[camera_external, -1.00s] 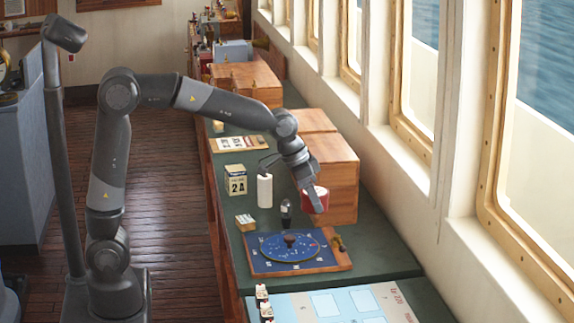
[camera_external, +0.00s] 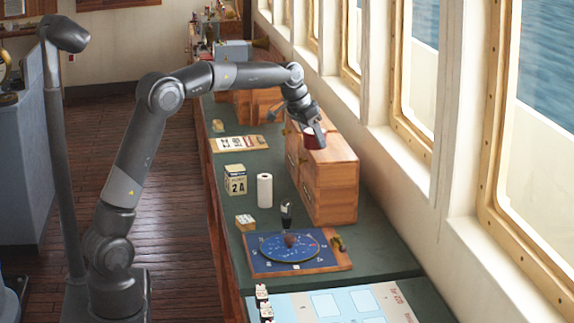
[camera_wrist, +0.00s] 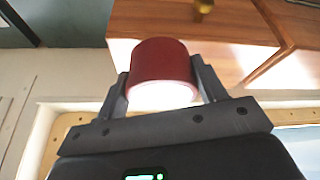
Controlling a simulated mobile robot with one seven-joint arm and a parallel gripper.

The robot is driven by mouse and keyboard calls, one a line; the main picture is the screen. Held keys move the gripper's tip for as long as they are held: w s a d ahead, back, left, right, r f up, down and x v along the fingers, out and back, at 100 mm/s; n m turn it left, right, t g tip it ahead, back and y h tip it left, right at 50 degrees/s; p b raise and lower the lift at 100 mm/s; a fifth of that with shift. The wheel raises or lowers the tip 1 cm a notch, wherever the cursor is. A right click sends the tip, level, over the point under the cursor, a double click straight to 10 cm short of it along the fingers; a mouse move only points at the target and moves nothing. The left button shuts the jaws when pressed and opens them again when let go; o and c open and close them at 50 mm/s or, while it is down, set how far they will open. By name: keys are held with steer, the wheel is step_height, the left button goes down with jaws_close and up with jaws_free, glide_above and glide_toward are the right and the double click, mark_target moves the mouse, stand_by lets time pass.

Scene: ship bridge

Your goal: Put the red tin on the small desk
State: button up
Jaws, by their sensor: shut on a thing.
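My gripper (camera_external: 312,132) is shut on the red tin (camera_external: 314,141), high over the long green-topped counter, by the top of the wooden drawer boxes. The wrist view shows the red tin (camera_wrist: 163,62) between the two fingers (camera_wrist: 162,85), with its pale end toward the camera. From the external view I cannot tell whether the tin touches the box. I cannot tell which surface is the small desk.
Wooden boxes (camera_external: 330,184) stand along the window side of the green counter (camera_external: 380,262). A white roll (camera_external: 265,190), a calendar block (camera_external: 235,180), a dark upright item (camera_external: 286,214) and a blue dial board (camera_external: 290,250) stand nearby. Windows line the right.

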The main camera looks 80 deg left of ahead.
steer(key=s+a+f+n+y, duration=0.15)
steer(key=s+a, duration=0.25)
steer(key=a, duration=0.9)
steer(key=s+a+n, duration=0.2)
steer(key=s+a, duration=0.3)
steer(key=a, duration=0.9)
step_height(320, 180, down, 11)
steer(key=shift+d, duration=0.25)
steer(key=shift+w+r, duration=0.1)
glide_above(257, 173)
steer(key=s+d, duration=0.1)
step_height(257, 173, down, 7)
steer(key=shift+s+d+r, duration=0.1)
steer(key=shift+d+r, duration=0.05)
steer(key=shift+s+a+f, duration=0.1)
steer(key=shift+a+f, duration=0.1)
steer(key=shift+f, duration=1.75)
steer(key=shift+f, duration=0.25)
